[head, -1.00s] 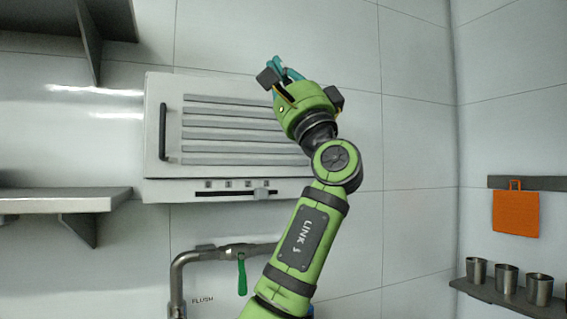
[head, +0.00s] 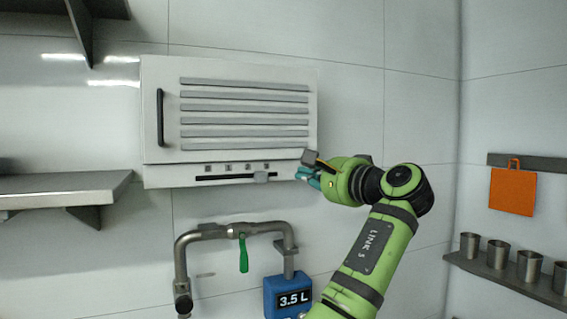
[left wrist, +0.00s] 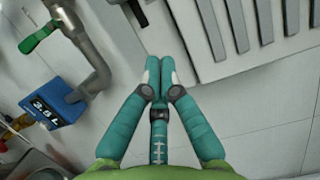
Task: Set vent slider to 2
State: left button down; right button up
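The vent slider knob (head: 261,177) is a small grey block on a dark horizontal slot (head: 225,178) along the lower edge of the white vent box (head: 165,72). The knob sits near the right end, around the rightmost of the small marks (head: 247,168) above the slot; the digits are too small to read. My left gripper (head: 302,173) is just right of the knob, apart from it, near the box's lower right corner. In the left wrist view its teal fingertips (left wrist: 159,66) meet with nothing between them. My right gripper is in neither view.
Below the vent is a grey pipe with a green lever (head: 243,254) and a blue 3.5 L block (head: 287,297). A shelf (head: 60,188) is at left. An orange board (head: 513,190) and several metal cups (head: 497,252) are at right. Bare wall lies right of the vent.

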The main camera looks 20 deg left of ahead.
aim_at(271, 172)
pick_arm(q)
jog(key=shift+w+a+r+p, duration=0.15)
jog(key=shift+w+a+p, duration=0.15)
jog(key=shift+a, duration=0.25)
jog(key=shift+w+a+r+p, duration=0.15)
jog(key=shift+w+a+p, duration=0.1)
jog(key=shift+a, duration=0.3)
jog(key=shift+s+a+f, duration=0.3)
jog(key=shift+s+a, duration=0.1)
jog(key=shift+s, duration=0.35)
jog(key=shift+s+a+r, duration=0.1)
jog(key=shift+s+a, duration=0.35)
jog(key=shift+s, duration=0.3)
jog(key=shift+s+a, duration=0.15)
jog(key=shift+a, duration=0.1)
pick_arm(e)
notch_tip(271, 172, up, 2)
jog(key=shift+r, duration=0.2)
